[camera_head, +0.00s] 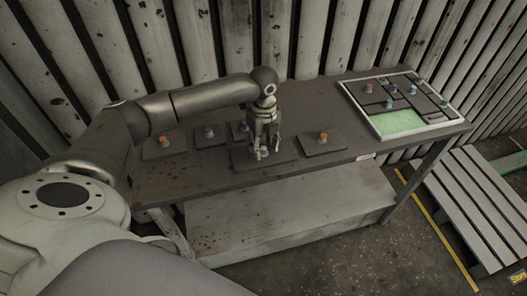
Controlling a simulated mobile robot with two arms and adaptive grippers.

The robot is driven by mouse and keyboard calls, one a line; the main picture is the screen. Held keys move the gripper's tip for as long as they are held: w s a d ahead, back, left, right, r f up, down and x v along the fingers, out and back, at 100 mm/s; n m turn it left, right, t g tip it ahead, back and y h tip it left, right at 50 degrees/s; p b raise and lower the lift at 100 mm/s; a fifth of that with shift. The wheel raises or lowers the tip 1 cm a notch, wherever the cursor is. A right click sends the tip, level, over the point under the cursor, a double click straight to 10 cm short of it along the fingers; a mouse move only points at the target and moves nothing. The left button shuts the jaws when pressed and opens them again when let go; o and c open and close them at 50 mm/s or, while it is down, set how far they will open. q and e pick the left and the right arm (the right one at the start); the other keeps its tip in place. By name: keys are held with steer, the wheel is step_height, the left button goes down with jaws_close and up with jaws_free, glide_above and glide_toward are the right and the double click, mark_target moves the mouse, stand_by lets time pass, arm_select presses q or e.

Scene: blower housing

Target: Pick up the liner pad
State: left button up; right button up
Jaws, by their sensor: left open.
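Several flat dark pads, each with a small coloured knob, lie in a row on the table (350,93). I cannot tell which one is named the liner pad. My left gripper (263,155) points down over the wide pad (284,156) at the front middle. Its fingers are open on either side of that pad's pale purple knob (264,151). I cannot tell whether they touch it. My right gripper is out of view.
Other pads carry an orange knob (164,140), a purple knob (209,132) and, on the right, another orange knob (323,136). A white-framed tray (458,122) with a green floor area and several fitted pads lies at the table's right. A corrugated wall (300,40) stands behind.

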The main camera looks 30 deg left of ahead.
arm_select(q)
steer(key=shift+f, duration=0.6)
jaws_close()
steer(key=shift+r, duration=0.15)
